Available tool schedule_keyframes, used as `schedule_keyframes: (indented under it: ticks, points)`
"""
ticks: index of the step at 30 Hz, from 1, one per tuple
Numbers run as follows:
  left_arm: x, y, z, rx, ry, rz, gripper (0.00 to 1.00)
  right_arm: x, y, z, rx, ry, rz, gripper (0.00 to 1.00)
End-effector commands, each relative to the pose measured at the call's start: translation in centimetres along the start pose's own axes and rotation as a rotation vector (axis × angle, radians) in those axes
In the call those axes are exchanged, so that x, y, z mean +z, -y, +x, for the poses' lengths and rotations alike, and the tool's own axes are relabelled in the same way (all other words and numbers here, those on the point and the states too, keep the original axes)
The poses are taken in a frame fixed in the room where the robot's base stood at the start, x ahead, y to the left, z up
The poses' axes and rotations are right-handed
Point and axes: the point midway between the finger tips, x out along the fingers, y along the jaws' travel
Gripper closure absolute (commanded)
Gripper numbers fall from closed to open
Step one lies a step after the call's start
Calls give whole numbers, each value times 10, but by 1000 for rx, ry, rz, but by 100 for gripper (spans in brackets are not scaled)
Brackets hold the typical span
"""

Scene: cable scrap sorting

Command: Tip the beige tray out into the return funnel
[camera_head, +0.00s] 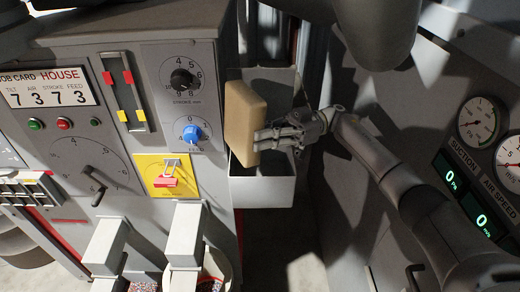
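The beige tray (240,118) is turned up on its side, its broad face toward the left. My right gripper (268,138) comes in from the right, and its fingers are closed on the tray's right side. The tray is over a light grey open-topped box (262,192) beside the control panel, which looks like the return funnel. The tray hides part of its opening. I cannot see what the tray holds, or whether anything is falling from it. My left gripper is not in view.
The control panel (130,190) with dials, a blue knob (192,133) and a red switch on a yellow plate (166,180) stands close on the left. Two white chutes (186,235) stick out below it. A gauge panel (485,75) stands on the right.

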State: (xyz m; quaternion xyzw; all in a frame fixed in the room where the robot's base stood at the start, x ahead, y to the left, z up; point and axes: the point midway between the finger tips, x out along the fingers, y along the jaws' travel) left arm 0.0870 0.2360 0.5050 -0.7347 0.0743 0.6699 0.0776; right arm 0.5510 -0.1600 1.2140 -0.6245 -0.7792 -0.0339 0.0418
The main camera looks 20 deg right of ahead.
Motion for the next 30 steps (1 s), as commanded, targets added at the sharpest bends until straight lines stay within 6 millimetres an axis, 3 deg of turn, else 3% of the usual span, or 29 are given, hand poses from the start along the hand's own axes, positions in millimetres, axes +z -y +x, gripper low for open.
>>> schedule_keyframes:
  ticks: [9,24,30]
  points:
    - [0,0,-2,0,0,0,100,-1,0,0,2,10,-1,100]
    - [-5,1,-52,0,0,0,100,1,4,17,2,268,-5,100]
    - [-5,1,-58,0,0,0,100,6,4,20,2,318,-7,100]
